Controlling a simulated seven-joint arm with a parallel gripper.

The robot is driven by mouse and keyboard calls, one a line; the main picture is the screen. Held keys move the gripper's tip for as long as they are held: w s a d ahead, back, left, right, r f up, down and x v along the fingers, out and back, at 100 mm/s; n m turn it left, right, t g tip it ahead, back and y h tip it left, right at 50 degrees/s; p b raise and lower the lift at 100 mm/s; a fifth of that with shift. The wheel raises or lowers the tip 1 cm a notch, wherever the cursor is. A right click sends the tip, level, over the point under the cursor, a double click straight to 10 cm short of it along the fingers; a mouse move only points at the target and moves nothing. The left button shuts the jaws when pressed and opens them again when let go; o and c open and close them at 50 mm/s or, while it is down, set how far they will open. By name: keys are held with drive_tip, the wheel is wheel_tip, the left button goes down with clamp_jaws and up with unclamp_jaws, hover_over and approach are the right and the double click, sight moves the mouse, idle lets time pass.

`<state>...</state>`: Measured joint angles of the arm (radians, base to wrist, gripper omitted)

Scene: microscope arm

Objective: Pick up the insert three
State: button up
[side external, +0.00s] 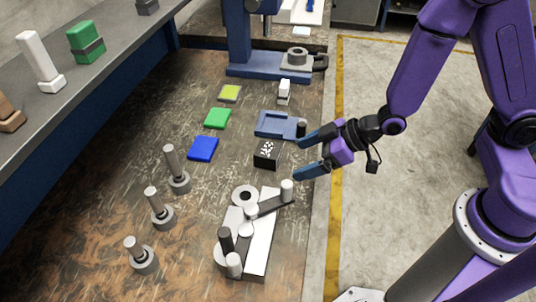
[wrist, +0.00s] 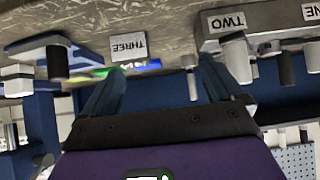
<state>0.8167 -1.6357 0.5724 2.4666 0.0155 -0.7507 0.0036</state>
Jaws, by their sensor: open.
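A small block lettered THREE (wrist: 128,47) shows upside down in the wrist view, between and beyond my fingers. By its place it matches the dark block with white marks on top (side external: 267,152) in the side view; its lettered side is hidden there. My gripper (side external: 300,159) is open and empty, with its blue fingers spread at the right edge of the table. The fingertips point left toward the block and are apart from it. The gripper also shows in the wrist view (wrist: 160,72).
A blue tray (side external: 275,125) with a dark cylinder (side external: 301,128) is close beyond the block. A pale fixture (side external: 259,251) with upright pegs stands nearer; labels TWO (wrist: 227,21) and ONE (wrist: 312,11) show there. Several grey pegs and colored pads (side external: 203,149) lie left.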

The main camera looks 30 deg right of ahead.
sight(273, 150)
drive_tip(key=w+f+t, duration=0.1)
drive_tip(key=w+d+f+m+t+y, duration=0.1)
drive_tip(key=w, duration=0.1)
drive_tip(key=shift+w+d, duration=0.1)
drive_tip(key=shift+w+d+f+t+y, duration=0.15)
drive_tip(key=shift+w+d+t+y, duration=0.2)
drive_tip(key=shift+w+t, duration=0.25)
drive_tip(key=shift+x, duration=3.65)
drive_tip(key=shift+w, duration=0.1)
drive_tip(key=c, duration=1.7)
drive_tip(key=shift+r, duration=0.25)
clamp_jaws()
